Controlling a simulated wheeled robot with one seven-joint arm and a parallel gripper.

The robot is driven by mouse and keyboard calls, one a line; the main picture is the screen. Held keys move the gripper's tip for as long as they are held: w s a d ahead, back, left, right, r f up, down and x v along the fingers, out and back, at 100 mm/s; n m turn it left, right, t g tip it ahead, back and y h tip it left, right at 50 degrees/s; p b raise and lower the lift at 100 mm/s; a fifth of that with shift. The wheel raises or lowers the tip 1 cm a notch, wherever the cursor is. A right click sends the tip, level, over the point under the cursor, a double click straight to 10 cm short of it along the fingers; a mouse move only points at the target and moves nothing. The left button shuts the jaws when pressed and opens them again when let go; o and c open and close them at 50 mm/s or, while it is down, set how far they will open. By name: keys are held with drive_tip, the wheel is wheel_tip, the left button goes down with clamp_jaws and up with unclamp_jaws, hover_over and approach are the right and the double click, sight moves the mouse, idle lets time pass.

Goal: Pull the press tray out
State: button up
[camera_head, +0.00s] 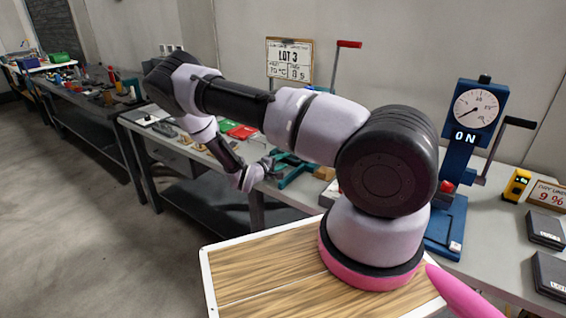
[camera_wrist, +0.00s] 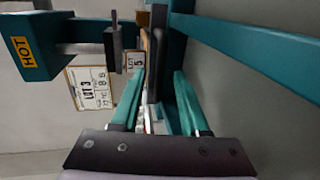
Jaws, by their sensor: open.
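The teal press (camera_head: 292,172) stands on the bench, largely hidden behind my arm in the head view. In the wrist view its frame (camera_wrist: 245,45) shows close up, with a part labelled HOT (camera_wrist: 28,50) at upper left. A dark, slab-like piece (camera_wrist: 155,55), which looks like the press tray, runs edge-on between my fingers. My gripper (camera_wrist: 160,82) is open, with one finger on each side of this piece. I cannot tell whether either finger touches it. In the head view my gripper (camera_head: 258,172) is beside the left side of the press.
A LOT 3 sign (camera_head: 289,58) stands against the wall behind the press. A blue gauge press (camera_head: 475,125) stands at right. A red folder (camera_head: 242,131) and small items lie on the bench behind my gripper. The floor at left (camera_head: 60,200) is clear.

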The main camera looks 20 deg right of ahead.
clamp_jaws()
idle(1.4)
